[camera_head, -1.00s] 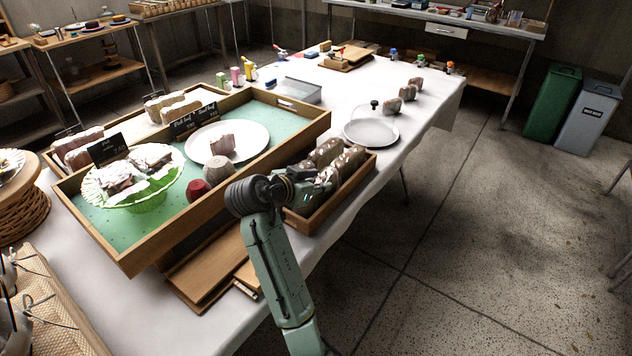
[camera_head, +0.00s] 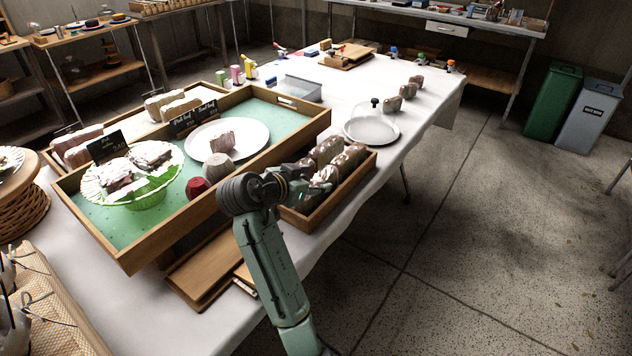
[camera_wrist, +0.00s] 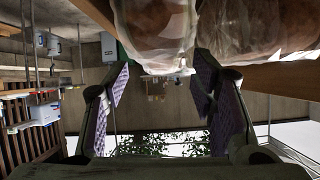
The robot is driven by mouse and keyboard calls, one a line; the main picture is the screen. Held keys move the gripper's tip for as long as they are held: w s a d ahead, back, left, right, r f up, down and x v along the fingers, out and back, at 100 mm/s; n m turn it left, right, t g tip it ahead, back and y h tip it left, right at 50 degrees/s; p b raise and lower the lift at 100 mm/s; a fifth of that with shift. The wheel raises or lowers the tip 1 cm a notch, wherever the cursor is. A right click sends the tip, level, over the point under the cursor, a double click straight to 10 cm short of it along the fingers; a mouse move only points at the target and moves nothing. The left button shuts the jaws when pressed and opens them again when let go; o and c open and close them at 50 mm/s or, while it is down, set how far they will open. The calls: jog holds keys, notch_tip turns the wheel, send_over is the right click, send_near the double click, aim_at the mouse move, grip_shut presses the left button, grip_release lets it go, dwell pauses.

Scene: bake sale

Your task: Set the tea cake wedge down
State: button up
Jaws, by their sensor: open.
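My gripper (camera_head: 318,187) is over the near side of a small wooden crate (camera_head: 312,223) of wrapped loaves. In the wrist view the two purple-padded fingers (camera_wrist: 160,80) stand wide apart with nothing gripped between them. A wrapped loaf (camera_wrist: 155,28) shows close beyond the fingertips. A pale pinkish-brown cut piece (camera_head: 222,142), likely the tea cake wedge, sits on a white round plate (camera_head: 254,133) inside the green-lined wooden tray (camera_head: 110,228). My gripper is to its right and apart from it. Its exact shape is too small to tell.
A green glass stand (camera_head: 140,197) with cakes, a dark red item (camera_head: 196,187) and a grey-brown round item (camera_head: 218,167) are in the tray. A glass-domed plate (camera_head: 372,132) stands beyond the crate. The white tabletop (camera_head: 335,90) has free room at the back.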

jog(key=b+v, duration=0.1)
jog(key=v, duration=0.9)
